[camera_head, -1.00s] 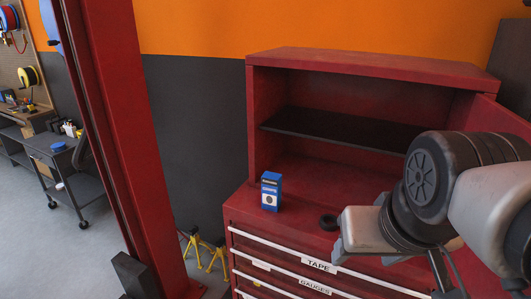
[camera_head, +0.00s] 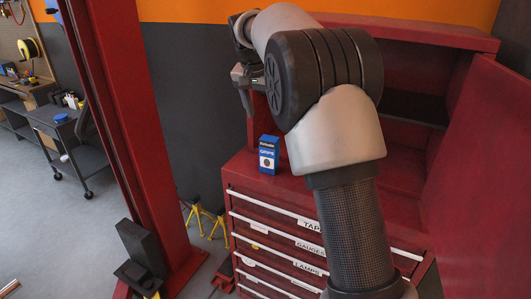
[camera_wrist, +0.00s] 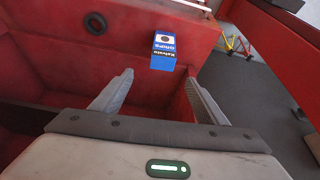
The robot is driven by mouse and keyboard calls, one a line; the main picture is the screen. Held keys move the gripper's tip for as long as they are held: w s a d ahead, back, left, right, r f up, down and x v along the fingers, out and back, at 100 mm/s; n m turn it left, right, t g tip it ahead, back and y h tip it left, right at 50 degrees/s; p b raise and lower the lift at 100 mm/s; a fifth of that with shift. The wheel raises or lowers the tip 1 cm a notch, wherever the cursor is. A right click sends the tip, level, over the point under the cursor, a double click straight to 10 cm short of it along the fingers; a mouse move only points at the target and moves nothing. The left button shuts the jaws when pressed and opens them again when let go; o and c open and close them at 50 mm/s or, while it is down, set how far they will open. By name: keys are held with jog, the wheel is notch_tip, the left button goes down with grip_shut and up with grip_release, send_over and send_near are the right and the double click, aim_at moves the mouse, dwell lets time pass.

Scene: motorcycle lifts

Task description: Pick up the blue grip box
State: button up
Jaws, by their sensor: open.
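The blue grip box (camera_head: 268,155), blue and white with "GRIPS" lettering, stands upright on the red cabinet's top, near its left front. In the wrist view the blue grip box (camera_wrist: 163,50) shows just beyond the fingertips, between them from side to side. My gripper (camera_wrist: 158,82) is open and empty, with both fingers apart and not touching the box. In the head view my gripper (camera_head: 249,100) is partly hidden behind my arm, above and a little left of the box.
The red cabinet (camera_head: 243,185) has labelled drawers, an upper shelf and an open door (camera_head: 475,180) at right. A dark ring (camera_wrist: 95,22) lies on its top. A red post (camera_head: 125,130) stands left of it. Yellow stands (camera_head: 207,220) are on the floor between.

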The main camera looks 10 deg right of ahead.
aim_at(271, 138)
jog(key=x, duration=1.1)
jog(key=shift+w+f+p, duration=0.1)
jog(key=shift+f+p, duration=0.2)
jog(key=shift+f, duration=0.05)
jog(key=shift+a+p+x, duration=0.15)
jog(key=shift+p+x, duration=0.1)
jog(key=shift+x, duration=1.1)
jog(key=shift+a+p+x, duration=0.1)
jog(key=shift+p+x, duration=0.15)
jog(key=shift+x, duration=1.1)
jog(key=shift+c, duration=0.2)
jog(key=c, duration=1.2)
